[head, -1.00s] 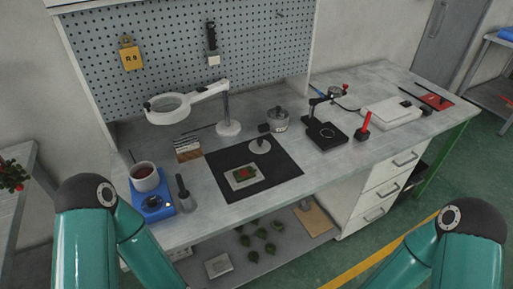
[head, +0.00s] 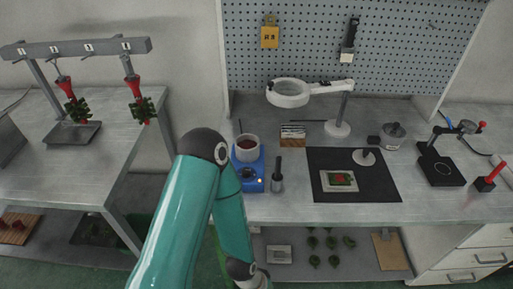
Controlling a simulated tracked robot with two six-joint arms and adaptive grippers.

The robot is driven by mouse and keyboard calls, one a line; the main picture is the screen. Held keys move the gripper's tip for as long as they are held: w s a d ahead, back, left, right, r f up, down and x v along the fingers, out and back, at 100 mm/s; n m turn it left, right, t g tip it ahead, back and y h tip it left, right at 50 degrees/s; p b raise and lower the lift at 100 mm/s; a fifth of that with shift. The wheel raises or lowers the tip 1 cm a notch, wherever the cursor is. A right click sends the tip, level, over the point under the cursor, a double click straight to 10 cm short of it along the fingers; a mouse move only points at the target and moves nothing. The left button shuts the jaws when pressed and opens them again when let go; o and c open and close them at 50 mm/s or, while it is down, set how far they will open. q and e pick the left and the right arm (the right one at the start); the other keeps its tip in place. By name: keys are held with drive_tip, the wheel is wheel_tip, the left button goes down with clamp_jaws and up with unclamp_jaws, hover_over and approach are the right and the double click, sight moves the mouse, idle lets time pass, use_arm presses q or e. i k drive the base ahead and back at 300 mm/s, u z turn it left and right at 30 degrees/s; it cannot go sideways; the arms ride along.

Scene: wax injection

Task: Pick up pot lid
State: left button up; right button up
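A flat round pale disc with a dark knob, which looks like the pot lid (head: 366,157), lies on the upper right part of a black mat (head: 325,157). An open pot (head: 247,149) with dark red contents stands on a blue heater (head: 249,176) left of the mat. One of my teal arms reaches up from the bottom, left of the heater, and bends back down. Its gripper is below the picture edge or hidden. My other arm and gripper are out of view. Nothing touches the lid.
A small plate with a green and red piece (head: 340,180) lies on the mat. A dark-handled tool (head: 278,174) stands beside the heater. A ring magnifier (head: 289,93) overhangs the bench's back. A metal container (head: 394,133) stands behind the lid. A rack (head: 75,48) stands left.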

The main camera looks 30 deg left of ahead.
sight(364, 157)
drive_tip(key=z, duration=2.05)
drive_tip(key=i, duration=0.15)
drive_tip(key=u, duration=3.25)
drive_tip(key=k, duration=1.1)
drive_tip(key=z, duration=1.55)
drive_tip(key=i, duration=1.35)
drive_tip(key=u, duration=0.35)
